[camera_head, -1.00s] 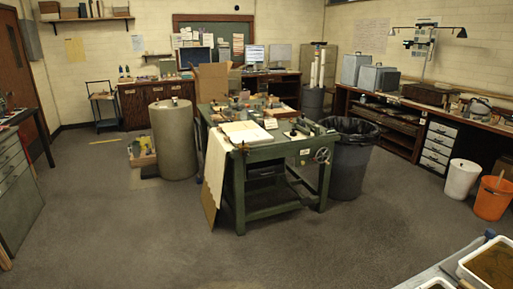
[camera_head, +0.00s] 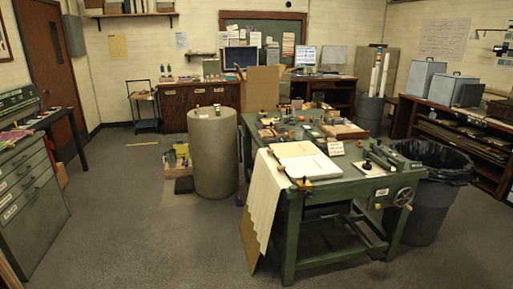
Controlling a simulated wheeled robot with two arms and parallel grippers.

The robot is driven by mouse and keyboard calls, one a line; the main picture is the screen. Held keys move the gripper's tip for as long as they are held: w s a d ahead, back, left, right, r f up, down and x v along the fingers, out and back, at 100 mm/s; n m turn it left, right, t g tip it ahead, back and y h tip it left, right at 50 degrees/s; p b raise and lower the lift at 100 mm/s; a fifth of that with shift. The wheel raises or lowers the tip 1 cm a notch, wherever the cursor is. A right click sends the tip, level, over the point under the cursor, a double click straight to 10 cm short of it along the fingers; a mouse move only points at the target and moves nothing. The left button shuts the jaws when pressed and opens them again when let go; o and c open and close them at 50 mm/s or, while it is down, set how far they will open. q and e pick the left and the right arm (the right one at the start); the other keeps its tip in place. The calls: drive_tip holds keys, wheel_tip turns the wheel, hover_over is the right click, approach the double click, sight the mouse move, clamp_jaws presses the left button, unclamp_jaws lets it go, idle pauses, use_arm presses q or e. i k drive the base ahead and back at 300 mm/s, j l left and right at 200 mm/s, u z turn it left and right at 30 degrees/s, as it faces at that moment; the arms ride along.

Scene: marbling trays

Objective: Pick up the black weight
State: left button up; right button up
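I cannot pick out the black weight for certain. Several small dark items lie on the green worktable (camera_head: 330,190), too small to tell apart. A dark tool-like object (camera_head: 378,156) lies near the table's right end. A small item (camera_head: 217,108) stands on top of the grey-green drum (camera_head: 213,158) left of the table. Neither of my grippers is in view.
A black-lined bin (camera_head: 432,205) stands against the table's right end. A cardboard sheet (camera_head: 249,235) leans at its left front. A drawer cabinet (camera_head: 30,190) stands at the left. The floor (camera_head: 150,235) between cabinet and table is open.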

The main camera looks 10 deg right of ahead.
sight(367, 166)
drive_tip(key=i+l+z, duration=0.1)
drive_tip(key=i+z, duration=0.7)
drive_tip(key=i+j+z, duration=0.25)
drive_tip(key=i+z, duration=0.15)
drive_tip(key=i+l+z, duration=0.1)
drive_tip(key=i+z, duration=0.25)
drive_tip(key=i, duration=0.75)
